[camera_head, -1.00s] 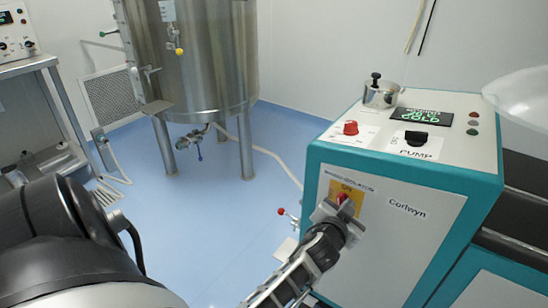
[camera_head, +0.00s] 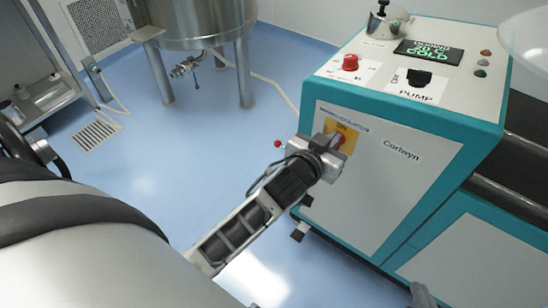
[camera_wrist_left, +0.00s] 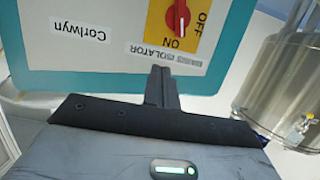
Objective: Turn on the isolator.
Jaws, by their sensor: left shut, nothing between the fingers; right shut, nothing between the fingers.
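The isolator is a yellow plate (camera_head: 347,130) with a red rotary knob (camera_head: 336,141) on the front of the white and teal Corlwyn cabinet. The left wrist view shows it upside down, with the red knob (camera_wrist_left: 177,17) lined up with the ON mark and OFF off to its side. My left gripper (camera_head: 328,152) is in front of the knob and partly hides it in the head view. In the left wrist view its fingers (camera_wrist_left: 161,86) are shut and empty, apart from the knob in the picture. My right gripper (camera_head: 422,295) shows only as a grey tip at the bottom edge, shut.
The cabinet top (camera_head: 458,60) carries a red button (camera_head: 350,62), a black PUMP switch (camera_head: 419,78), a display (camera_head: 428,51) and a metal pot (camera_head: 387,20). A steel tank (camera_head: 195,20) on legs stands behind. Blue floor (camera_head: 215,125) lies open between tank and cabinet.

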